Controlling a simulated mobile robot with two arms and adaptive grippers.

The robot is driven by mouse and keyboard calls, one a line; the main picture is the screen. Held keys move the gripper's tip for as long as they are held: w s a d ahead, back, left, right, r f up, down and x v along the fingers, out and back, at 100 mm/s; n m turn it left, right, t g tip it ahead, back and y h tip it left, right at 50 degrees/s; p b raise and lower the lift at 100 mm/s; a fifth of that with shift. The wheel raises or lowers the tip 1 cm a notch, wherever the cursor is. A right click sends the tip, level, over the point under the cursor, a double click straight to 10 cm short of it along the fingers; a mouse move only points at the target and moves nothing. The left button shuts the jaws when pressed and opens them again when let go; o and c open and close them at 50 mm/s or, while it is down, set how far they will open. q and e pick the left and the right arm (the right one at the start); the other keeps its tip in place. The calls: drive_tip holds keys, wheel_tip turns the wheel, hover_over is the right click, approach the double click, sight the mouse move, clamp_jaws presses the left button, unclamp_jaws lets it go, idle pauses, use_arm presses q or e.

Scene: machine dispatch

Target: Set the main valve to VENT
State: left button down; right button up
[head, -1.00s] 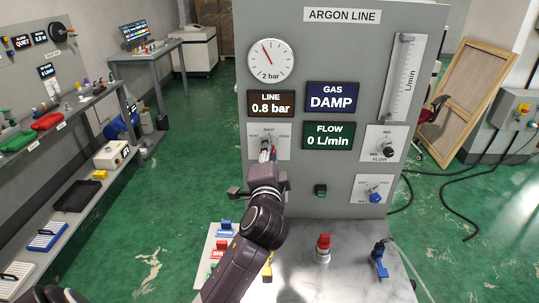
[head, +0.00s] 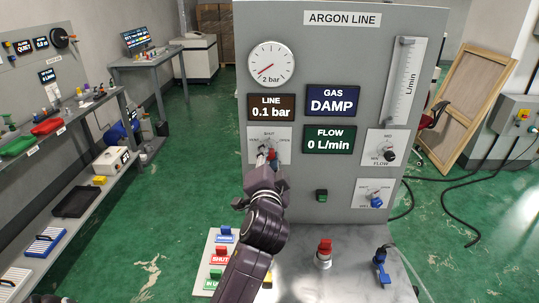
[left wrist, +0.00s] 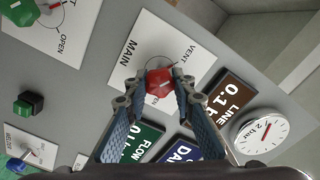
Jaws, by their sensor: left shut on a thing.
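The main valve is a red knob (left wrist: 158,84) on a white plate (left wrist: 128,50) marked MAIN and VENT in the left wrist view. In the head view this plate (head: 284,133) reads VENT at left, SHUT at top and OPEN at right. My left gripper (head: 267,157) is at the plate; in the left wrist view its blue fingers (left wrist: 159,88) are shut on the red knob. The fingers hide part of the knob, and I cannot tell exactly where it points. The line display (head: 271,107) reads 0.1 bar.
The gauge (head: 271,64) needle points low left. The gas display (head: 332,100) reads DAMP and the flow display (head: 329,139) 0 L/min. A red-topped button (head: 324,248) and a blue-handled part (head: 381,262) stand on the bench.

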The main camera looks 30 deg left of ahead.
use_arm(q)
drive_tip(key=c, duration=1.6)
unclamp_jaws()
drive_tip(key=v, duration=1.2)
drive_tip(key=shift+s+f, duration=0.1)
